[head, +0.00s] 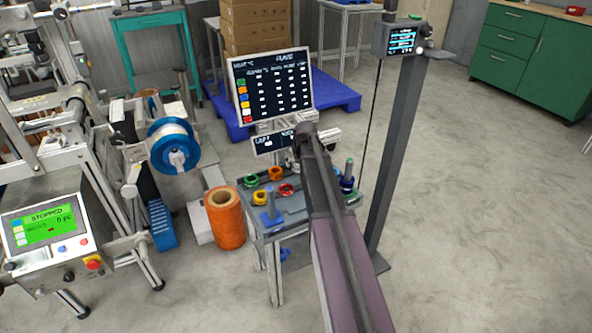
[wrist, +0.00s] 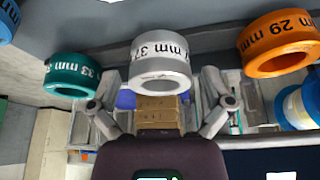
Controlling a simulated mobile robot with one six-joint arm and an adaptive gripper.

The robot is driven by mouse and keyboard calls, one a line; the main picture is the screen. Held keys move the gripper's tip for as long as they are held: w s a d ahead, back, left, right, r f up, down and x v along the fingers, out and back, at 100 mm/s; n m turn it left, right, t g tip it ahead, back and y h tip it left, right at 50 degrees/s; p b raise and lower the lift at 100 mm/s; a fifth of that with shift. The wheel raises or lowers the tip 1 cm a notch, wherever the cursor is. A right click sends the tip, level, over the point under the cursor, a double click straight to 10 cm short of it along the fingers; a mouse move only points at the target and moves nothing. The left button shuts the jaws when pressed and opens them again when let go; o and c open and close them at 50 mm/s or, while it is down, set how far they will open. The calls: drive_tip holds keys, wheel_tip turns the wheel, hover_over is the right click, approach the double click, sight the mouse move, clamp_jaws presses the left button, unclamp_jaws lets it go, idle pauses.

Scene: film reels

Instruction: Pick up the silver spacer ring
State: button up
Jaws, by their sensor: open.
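The silver spacer ring (wrist: 160,58), marked 37 mm, is at the upper middle of the wrist view, with its dark printing upside down. My gripper (wrist: 160,80) is open, with one finger to the left and one to the right of the ring. A gap shows between each finger and the ring in the picture. How far the fingertips are from it in depth I cannot tell. In the head view my arm covers part of the small table (head: 262,232), and I cannot make out the silver ring there.
In the wrist view a green ring (wrist: 70,72) is left of the silver one and an orange ring (wrist: 278,42) is right. A screen (head: 270,85) rises behind.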

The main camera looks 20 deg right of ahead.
idle(0.6)
drive_tip(key=c, duration=1.1)
